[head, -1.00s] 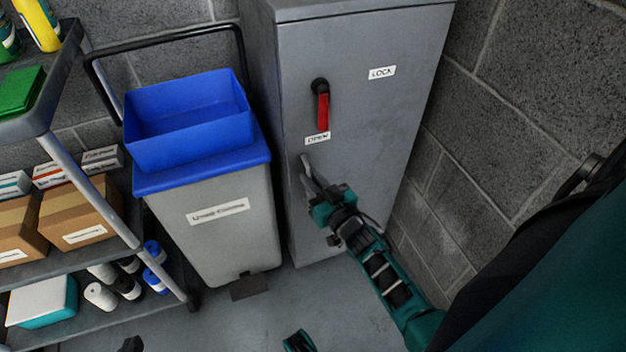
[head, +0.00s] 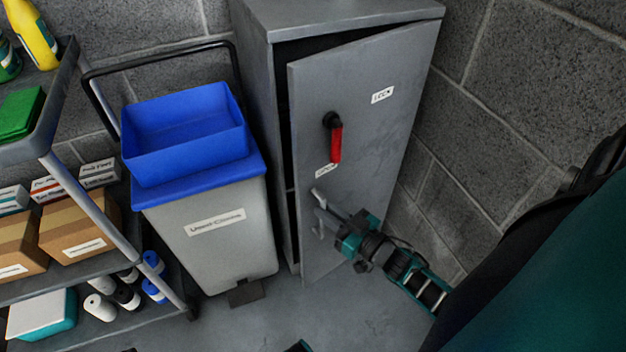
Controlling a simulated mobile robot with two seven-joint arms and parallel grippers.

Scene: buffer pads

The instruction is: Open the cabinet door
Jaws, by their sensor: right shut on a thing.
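The grey cabinet (head: 264,150) stands against the block wall. Its door (head: 375,150) is partly open, hinged on the right, with a dark gap along its left and top edges. A red lever handle (head: 335,145) on a black pivot points down toward the lower label.
A grey bin with a blue top (head: 205,230) stands close to the left of the cabinet. A shelf cart (head: 75,190) with boxes and bottles is further left. The block wall (head: 500,130) is on the right. Bare floor (head: 265,320) lies in front.

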